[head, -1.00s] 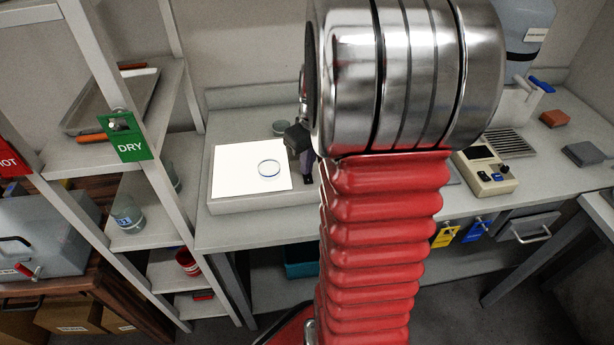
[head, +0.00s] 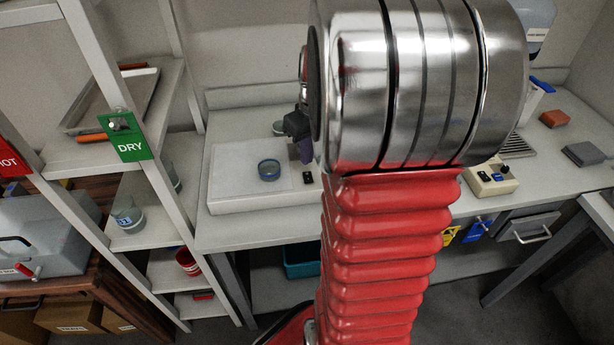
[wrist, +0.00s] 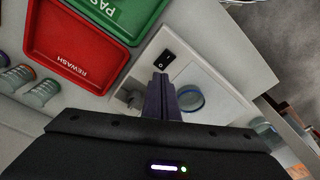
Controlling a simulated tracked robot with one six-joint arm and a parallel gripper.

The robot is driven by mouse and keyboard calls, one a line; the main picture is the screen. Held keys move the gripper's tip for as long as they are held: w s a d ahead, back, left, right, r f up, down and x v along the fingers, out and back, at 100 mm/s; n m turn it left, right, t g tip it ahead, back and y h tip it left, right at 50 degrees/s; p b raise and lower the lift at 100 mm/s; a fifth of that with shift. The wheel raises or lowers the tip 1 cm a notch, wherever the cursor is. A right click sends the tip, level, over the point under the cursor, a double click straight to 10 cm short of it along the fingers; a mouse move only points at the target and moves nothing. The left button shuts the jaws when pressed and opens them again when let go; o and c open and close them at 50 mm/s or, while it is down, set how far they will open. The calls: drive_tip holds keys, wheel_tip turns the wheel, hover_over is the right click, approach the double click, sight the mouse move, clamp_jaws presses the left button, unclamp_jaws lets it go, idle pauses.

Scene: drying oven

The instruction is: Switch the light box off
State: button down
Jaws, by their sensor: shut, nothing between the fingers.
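The light box (head: 240,201) is a flat pale box on the bench, and its top panel is dull grey and unlit. A round dish with a blue-grey rim (head: 269,169) sits on the panel; the dish also shows in the wrist view (wrist: 190,98). A black rocker switch (head: 308,177) is on the box's right side; the switch also shows in the wrist view (wrist: 165,60). My gripper (head: 305,152) is shut and empty, apart from the switch as far as the head view shows. In the wrist view its fingertips (wrist: 161,78) appear close beside the switch.
In the wrist view, a green tray (wrist: 157,8) and a red REWASH tray (wrist: 60,72) lie near the box. A shelf rack with a DRY sign (head: 130,147) stands left of the bench. A beige device (head: 490,180) stands to the right. My arm hides the bench's middle.

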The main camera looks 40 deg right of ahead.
sight(308, 174)
wheel_tip(308, 174, up, 3)
drive_tip(key=shift+r, duration=0.15)
idle(0.4)
drive_tip(key=shift+s, duration=0.1)
idle(0.4)
